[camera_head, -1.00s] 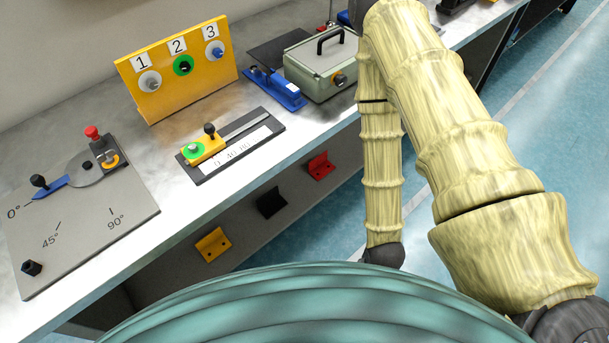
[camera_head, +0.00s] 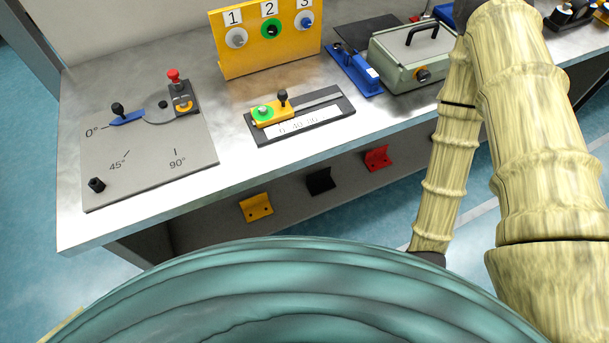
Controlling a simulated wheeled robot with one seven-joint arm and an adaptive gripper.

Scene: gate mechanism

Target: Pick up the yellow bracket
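The yellow bracket (camera_head: 256,207) is a small angled piece with dark holes in its face. It sits below the bench top, on the grey lower shelf or panel, at the left of a row with a black bracket (camera_head: 320,181) and a red bracket (camera_head: 377,158). It stands apart from the black one and nothing covers it. My arm's pale segments fill the right side of the view, to the right of the brackets. My gripper is not in the picture.
The bench top (camera_head: 215,185) overhangs the brackets. On it are a grey angle plate (camera_head: 140,165), a slider gauge (camera_head: 335,105), a yellow numbered panel (camera_head: 265,55), a blue clamp (camera_head: 355,70) and a grey-green case (camera_head: 400,65). Blue floor lies at the left and right.

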